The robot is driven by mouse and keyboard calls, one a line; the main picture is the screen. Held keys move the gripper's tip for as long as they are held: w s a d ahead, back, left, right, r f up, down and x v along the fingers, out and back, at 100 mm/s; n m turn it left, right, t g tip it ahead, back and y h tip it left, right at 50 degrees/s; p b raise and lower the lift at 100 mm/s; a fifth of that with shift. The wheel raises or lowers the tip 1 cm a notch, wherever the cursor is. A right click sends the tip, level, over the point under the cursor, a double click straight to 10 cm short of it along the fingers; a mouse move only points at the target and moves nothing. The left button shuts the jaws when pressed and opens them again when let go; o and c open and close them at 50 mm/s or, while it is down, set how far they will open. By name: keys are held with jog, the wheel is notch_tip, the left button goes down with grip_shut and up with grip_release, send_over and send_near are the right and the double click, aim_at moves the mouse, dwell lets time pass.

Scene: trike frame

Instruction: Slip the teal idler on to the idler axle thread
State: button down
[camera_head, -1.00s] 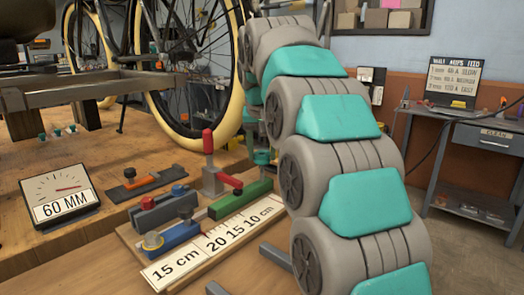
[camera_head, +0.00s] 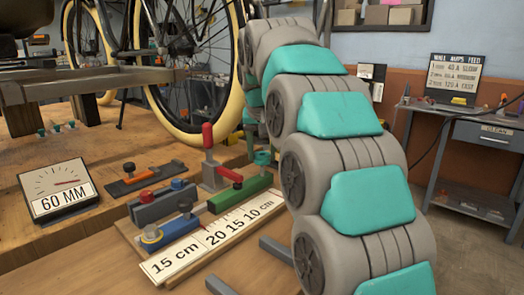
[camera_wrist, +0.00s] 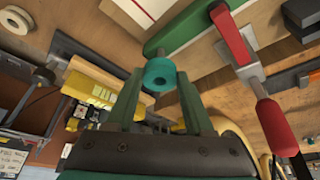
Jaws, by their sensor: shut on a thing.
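A small teal round part, which looks like the idler, shows in the head view (camera_head: 262,158) above the far end of a green block (camera_head: 240,194). In the wrist view the green block (camera_wrist: 200,22) lies close behind the idler. My arm hides most of the gripper in the head view.
A red-handled clamp (camera_head: 210,165) stands close beside the green block; it also shows in the wrist view (camera_wrist: 235,40). Blue (camera_head: 172,233) and grey (camera_head: 162,205) blocks sit near a labelled length strip (camera_head: 215,237). A gauge reading 60 MM (camera_head: 58,190) stands left.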

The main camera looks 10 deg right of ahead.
aim_at(262, 157)
jog(key=shift+f+b, duration=0.95)
jog(key=shift+f, duration=0.85)
jog(key=shift+c, duration=1)
grip_release()
jog(key=v, duration=0.6)
jog(key=shift+r, duration=0.15)
jog(key=shift+v, duration=0.75)
jog(key=shift+s, duration=0.15)
